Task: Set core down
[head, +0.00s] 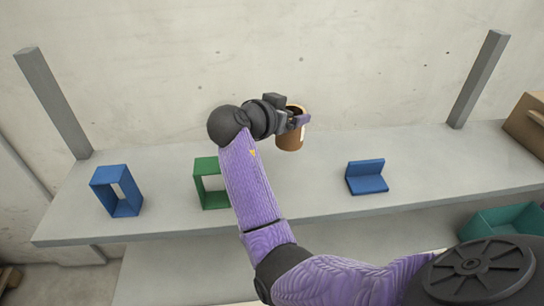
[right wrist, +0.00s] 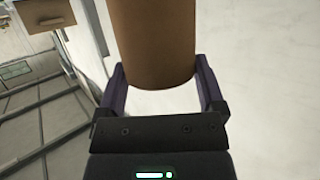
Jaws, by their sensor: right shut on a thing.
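The core (head: 289,138) is a brown, open-topped cylinder, upright in the head view. My right gripper (head: 301,121) is shut on its side, near the back of the shelf. In the right wrist view the core (right wrist: 154,45) fills the space between the two dark fingers of the right gripper (right wrist: 160,90). Whether the core's bottom touches the shelf or hangs above it, I cannot tell. My left gripper is in neither view.
The grey shelf (head: 325,200) carries a blue frame (head: 118,190) at left, a green frame (head: 207,183) partly behind my arm, and a blue angled block (head: 367,178). A brown box (head: 527,126) and a green bin (head: 500,219) are at right. The shelf between the core and the blue block is clear.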

